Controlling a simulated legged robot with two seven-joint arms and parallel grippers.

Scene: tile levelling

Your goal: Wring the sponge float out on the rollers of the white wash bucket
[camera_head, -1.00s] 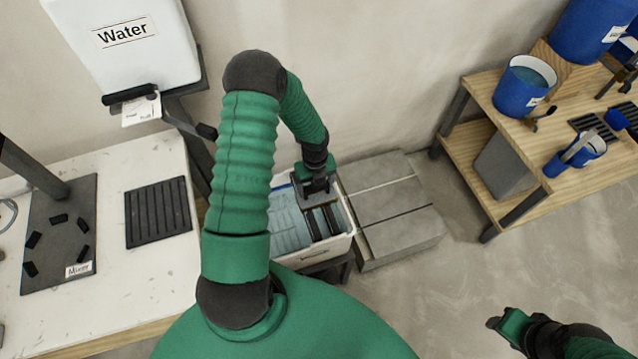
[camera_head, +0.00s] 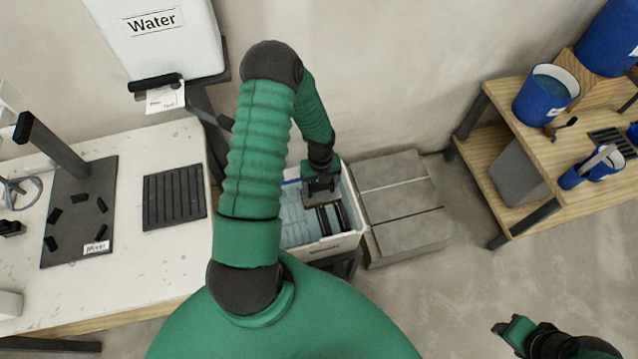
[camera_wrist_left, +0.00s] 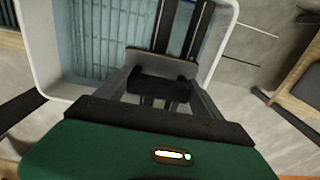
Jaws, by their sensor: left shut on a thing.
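The white wash bucket (camera_head: 318,248) stands low in the middle of the head view, with pale blue water and a ribbed inner part on its left side. Dark rollers (camera_head: 334,219) run along its right side; they also show in the left wrist view (camera_wrist_left: 181,28). My left gripper (camera_head: 322,192) is over the bucket, at the rollers' far end. In the wrist view it is shut on the dark handle of the sponge float (camera_wrist_left: 162,62), whose plate shows as a grey-beige edge against the rollers. The float's underside is hidden, so contact is unclear. My right gripper (camera_head: 510,332) is low at the right, away from the bucket.
Grey slabs (camera_head: 400,210) lie right of the bucket. A white-topped table (camera_head: 140,260) with a dark ribbed mat (camera_head: 174,196) is at the left, below a water tank (camera_head: 165,50). A wooden bench (camera_head: 560,155) with blue buckets stands at the right. Floor between is clear.

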